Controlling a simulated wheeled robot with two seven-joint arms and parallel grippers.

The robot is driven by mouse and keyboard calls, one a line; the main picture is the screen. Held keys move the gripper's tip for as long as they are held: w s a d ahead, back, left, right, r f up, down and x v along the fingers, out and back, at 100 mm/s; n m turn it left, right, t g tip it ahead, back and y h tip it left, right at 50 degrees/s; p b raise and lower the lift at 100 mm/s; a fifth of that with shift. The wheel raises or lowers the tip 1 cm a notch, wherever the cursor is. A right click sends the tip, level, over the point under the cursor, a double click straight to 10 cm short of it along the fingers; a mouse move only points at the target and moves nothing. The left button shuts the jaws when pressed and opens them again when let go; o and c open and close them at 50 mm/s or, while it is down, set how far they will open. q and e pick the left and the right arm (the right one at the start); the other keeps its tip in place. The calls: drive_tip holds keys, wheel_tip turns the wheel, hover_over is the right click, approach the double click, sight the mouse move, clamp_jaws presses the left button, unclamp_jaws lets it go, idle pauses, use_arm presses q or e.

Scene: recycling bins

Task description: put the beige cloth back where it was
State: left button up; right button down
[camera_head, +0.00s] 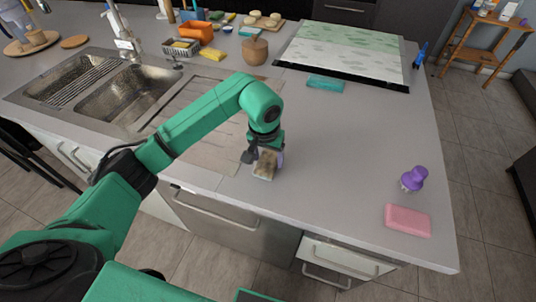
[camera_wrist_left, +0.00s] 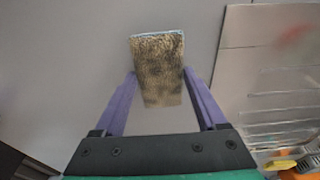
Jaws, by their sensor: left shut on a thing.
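The beige cloth (camera_head: 265,165) is a small block-like piece with brown mottling, over the grey counter near its front edge. In the left wrist view the cloth (camera_wrist_left: 158,68) sits between the two purple fingers, with a pale bluish edge at its far end. My left gripper (camera_head: 263,158) points down and is shut on it. I cannot tell whether the cloth touches the counter. My right gripper is out of view.
A pink sponge (camera_head: 408,220) and a purple brush (camera_head: 414,179) lie at the right. A teal cloth (camera_head: 325,84) lies before the cooktop-like panel (camera_head: 345,70). A wooden bowl (camera_head: 255,51) and the sink (camera_head: 130,95) are farther left. The middle counter is clear.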

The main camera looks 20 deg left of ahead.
sight(266, 165)
use_arm(q)
drive_tip(key=shift+f, duration=0.2)
drive_tip(key=shift+w+f+b, duration=0.1)
drive_tip(key=shift+f+b, duration=0.15)
drive_tip(key=shift+b, duration=0.05)
drive_tip(key=o, duration=1.4)
drive_tip(key=shift+r, duration=0.15)
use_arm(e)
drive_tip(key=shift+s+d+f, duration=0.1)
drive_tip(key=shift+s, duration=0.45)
use_arm(q)
drive_tip(key=r+b, duration=0.1)
drive_tip(key=r, duration=0.3)
drive_tip(key=s+r+b, duration=0.1)
drive_tip(key=r, duration=0.3)
drive_tip(key=s+r+b, duration=0.1)
drive_tip(key=r, duration=0.3)
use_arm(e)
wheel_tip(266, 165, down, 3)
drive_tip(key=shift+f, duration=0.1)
